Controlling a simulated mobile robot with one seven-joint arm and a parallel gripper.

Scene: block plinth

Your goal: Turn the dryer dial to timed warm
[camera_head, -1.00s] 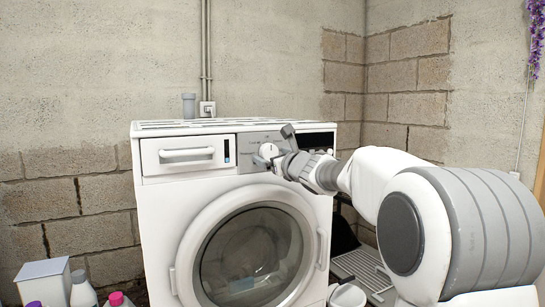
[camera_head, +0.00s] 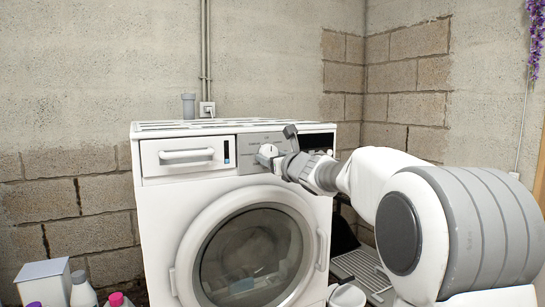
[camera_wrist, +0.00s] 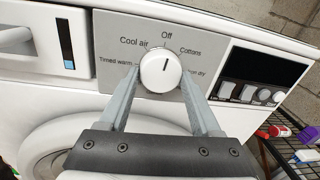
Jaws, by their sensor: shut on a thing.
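The dryer dial (camera_wrist: 157,72) is a round white knob on the grey control panel (camera_wrist: 112,76) of the white dryer (camera_head: 160,225). Its short dark mark points up towards "Off". "Cool air" and "Timed warm" are printed to the left of the dial, "Cottons" to the right; another right-hand label is partly hidden by a finger. My gripper (camera_wrist: 160,84) has one finger on each side of the dial and is shut on it. In the head view, the dial (camera_head: 266,152) shows just left of my gripper (camera_head: 272,161).
A drawer with a handle (camera_head: 186,156) is left of the panel, and a dark display (camera_head: 317,141) is right of it. The round door (camera_head: 252,255) is below. Bottles (camera_head: 82,290) and a white box (camera_head: 43,280) stand at lower left.

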